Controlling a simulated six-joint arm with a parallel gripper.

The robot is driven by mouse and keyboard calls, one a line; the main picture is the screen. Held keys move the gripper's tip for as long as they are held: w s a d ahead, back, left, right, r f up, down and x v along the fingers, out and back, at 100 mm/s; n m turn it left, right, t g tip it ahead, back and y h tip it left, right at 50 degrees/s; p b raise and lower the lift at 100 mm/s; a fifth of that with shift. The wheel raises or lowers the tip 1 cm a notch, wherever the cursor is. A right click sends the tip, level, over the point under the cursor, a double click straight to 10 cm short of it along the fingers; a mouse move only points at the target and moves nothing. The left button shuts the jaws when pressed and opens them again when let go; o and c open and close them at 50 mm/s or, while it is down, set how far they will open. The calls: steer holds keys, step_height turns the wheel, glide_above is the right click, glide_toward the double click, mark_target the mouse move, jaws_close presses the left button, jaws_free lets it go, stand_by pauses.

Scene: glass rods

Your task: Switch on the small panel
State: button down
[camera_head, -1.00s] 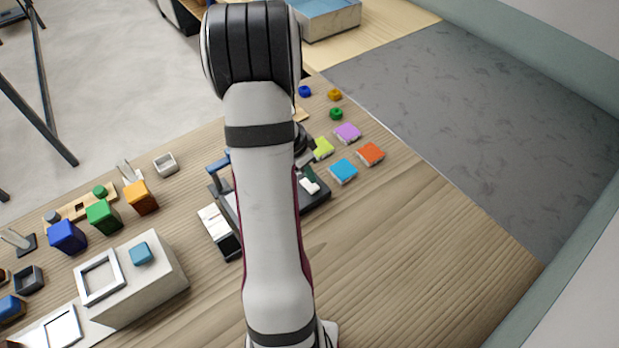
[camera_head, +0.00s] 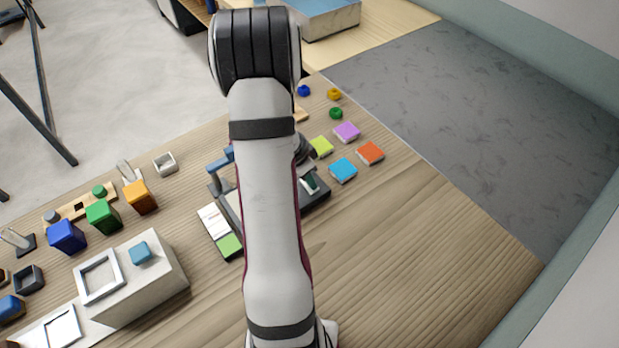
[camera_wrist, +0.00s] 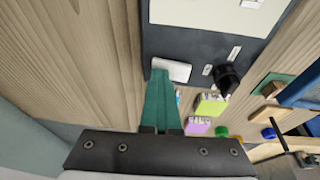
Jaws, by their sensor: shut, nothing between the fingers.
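The small panel (camera_head: 221,232) lies on the table left of my arm, with a white part and a lit green field at its near end. Beside it a dark control board (camera_head: 318,198) is largely hidden behind my arm. In the wrist view the board (camera_wrist: 200,45) carries a white switch (camera_wrist: 171,70), a black knob (camera_wrist: 227,77) and small white labels. My gripper (camera_wrist: 160,74) is shut and empty, its green fingertips at the left end of the white switch. I cannot tell whether they touch it. The gripper also shows in the head view (camera_head: 309,182).
A blue-handled lever (camera_head: 220,160) stands at the board's far left. Coloured tiles, such as the blue one (camera_head: 343,170), lie right of it. Coloured blocks and a white box (camera_head: 140,290) stand to the left. The table's right front is clear.

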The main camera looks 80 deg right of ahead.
steer(key=shift+w+d+r, duration=0.1)
steer(key=shift+w+d, duration=0.4)
steer(key=shift+w, duration=0.05)
steer(key=shift+r, duration=0.1)
steer(key=shift+r, duration=0.35)
steer(key=s+v, duration=0.1)
steer(key=v, duration=1.2)
steer(key=shift+s+a, duration=0.25)
steer(key=shift+r, duration=0.1)
